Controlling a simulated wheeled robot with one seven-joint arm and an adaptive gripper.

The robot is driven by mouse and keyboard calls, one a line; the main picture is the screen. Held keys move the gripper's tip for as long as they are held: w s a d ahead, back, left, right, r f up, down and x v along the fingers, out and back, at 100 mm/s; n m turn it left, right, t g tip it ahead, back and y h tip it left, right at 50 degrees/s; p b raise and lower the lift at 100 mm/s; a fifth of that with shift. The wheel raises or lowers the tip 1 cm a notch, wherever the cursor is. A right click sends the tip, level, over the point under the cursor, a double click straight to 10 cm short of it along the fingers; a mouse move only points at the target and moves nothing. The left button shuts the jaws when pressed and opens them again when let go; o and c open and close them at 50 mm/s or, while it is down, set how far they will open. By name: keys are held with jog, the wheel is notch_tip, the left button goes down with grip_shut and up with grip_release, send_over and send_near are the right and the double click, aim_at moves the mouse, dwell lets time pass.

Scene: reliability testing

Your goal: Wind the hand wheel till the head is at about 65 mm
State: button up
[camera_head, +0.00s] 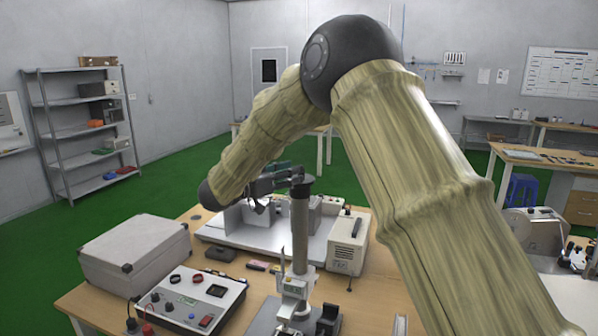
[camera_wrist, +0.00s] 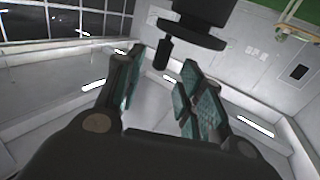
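A test stand with a pale upright column (camera_head: 299,235) stands at the front middle of the bench. A dark hand wheel (camera_head: 302,186) tops the column. My gripper (camera_head: 281,181) is beside the wheel. In the wrist view my gripper (camera_wrist: 160,78) is open, its teal pads apart, with the handle showing in the gap near the fingertips; I cannot see contact. A small display (camera_head: 293,287) sits low on the stand; its reading is illegible.
A grey case (camera_head: 135,250) and an instrument box with knobs (camera_head: 190,300) are left of the stand. A white bench unit (camera_head: 347,243) stands behind it to the right. My arm covers much of the right side.

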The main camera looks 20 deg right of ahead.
jog(key=v, duration=0.7)
jog(key=shift+s, duration=0.1)
